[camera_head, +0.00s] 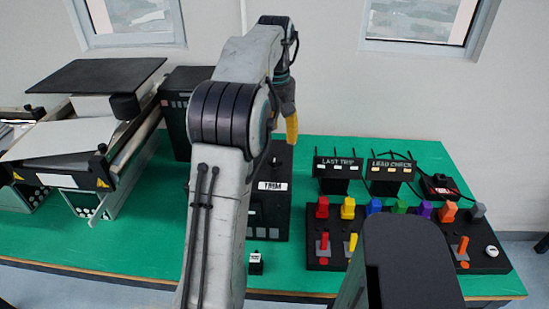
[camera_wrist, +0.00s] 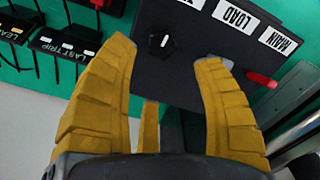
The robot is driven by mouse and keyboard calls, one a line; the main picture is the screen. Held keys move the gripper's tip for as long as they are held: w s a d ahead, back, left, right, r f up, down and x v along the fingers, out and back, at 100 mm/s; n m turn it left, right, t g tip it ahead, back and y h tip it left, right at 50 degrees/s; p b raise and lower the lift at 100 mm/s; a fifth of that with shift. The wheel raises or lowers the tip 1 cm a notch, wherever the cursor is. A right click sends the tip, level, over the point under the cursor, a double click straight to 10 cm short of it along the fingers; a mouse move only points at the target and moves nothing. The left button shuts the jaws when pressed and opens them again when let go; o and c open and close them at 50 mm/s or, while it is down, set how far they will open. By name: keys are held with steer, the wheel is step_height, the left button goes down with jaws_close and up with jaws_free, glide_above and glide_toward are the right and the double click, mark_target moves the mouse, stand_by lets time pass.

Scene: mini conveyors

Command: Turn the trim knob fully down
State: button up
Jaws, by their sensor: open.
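The trim knob (camera_wrist: 160,43) is a dark round knob with a white pointer mark, on the face of a black box (camera_wrist: 183,80). In the head view, the black box (camera_head: 268,215) stands mid-table with a white TRIM label (camera_head: 272,186). My gripper (camera_wrist: 166,52) is open and empty. Its yellow fingers lie on either side of the knob in the wrist view, apart from it; the height gap cannot be told. In the head view my gripper (camera_head: 291,125) hangs above the box, and my arm hides part of the box.
A red lever (camera_wrist: 262,80) and LOAD and MAIN labels share the box. A conveyor (camera_head: 75,165) is at left.

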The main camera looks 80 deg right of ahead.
mark_target(275, 158)
steer(key=m, duration=0.6)
steer(key=shift+a, duration=0.15)
steer(key=m, duration=0.5)
steer(key=shift+a, duration=0.1)
steer(key=shift+f+m, duration=0.4)
steer(key=shift+f, duration=0.2)
steer(key=shift+f+b, duration=0.8)
steer(key=shift+f, duration=2.25)
steer(key=c, duration=1.2)
steer(key=shift+n+p, duration=0.4)
steer(key=shift+f, duration=0.1)
